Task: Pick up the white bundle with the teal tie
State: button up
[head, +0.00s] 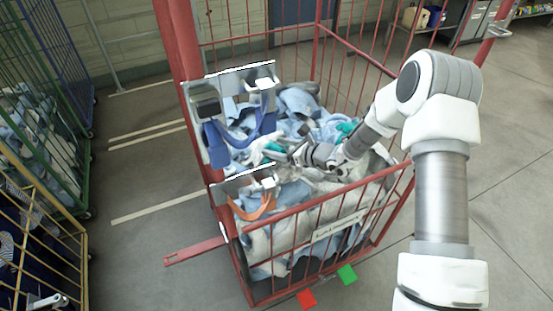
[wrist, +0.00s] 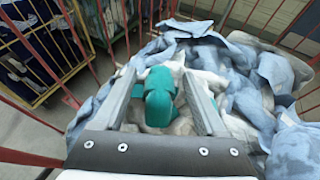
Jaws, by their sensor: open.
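The white bundle (wrist: 176,62) with the teal tie (wrist: 160,97) lies among the cloth in the wrist view. My gripper (wrist: 158,76) is open, with one finger on each side of the teal tie. I cannot tell whether the fingers touch the bundle. In the head view my gripper (head: 298,155) reaches down into the red cage cart (head: 300,208), close to the teal patch (head: 273,147). My wrist and the surrounding cloth hide much of the bundle there.
Pale blue cloths (wrist: 285,75) crowd the bundle's right side. Red cart bars surround the load. Green and yellow cages (head: 40,225) stand left.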

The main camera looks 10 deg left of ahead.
jog(key=shift+w+a+f, duration=0.15)
jog(key=shift+a, duration=0.1)
grip_shut()
dwell(1.3)
